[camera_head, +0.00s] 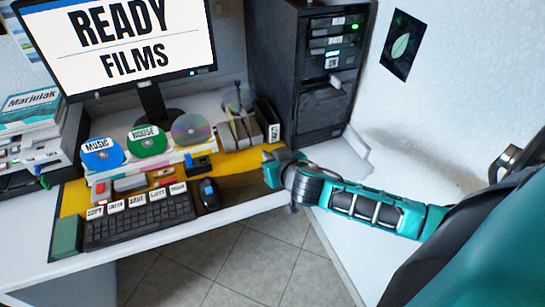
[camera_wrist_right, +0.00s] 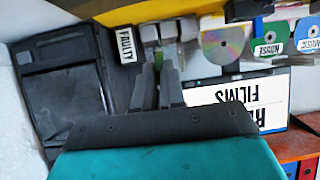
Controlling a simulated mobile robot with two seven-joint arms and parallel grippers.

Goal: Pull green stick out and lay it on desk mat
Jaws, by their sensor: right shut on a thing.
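A small green stick (camera_head: 45,182) sticks out of the front of the stacked devices at the far left of the head view. The yellow desk mat (camera_head: 72,198) lies under the keyboard. My right gripper (camera_head: 266,158) hovers over the mat's right end, by the FAULTY box. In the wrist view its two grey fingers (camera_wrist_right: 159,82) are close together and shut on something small. The fingers point toward grey upright blocks (camera_wrist_right: 168,32). My left gripper is not in view.
A keyboard (camera_head: 140,218) and black mouse (camera_head: 208,194) occupy the mat, with a green block (camera_head: 66,237) at left. Discs (camera_head: 147,141) stand behind the keyboard. A dark tower (camera_head: 300,75) stands at right, beside the FAULTY box (camera_head: 270,125). Some mat shows between these things.

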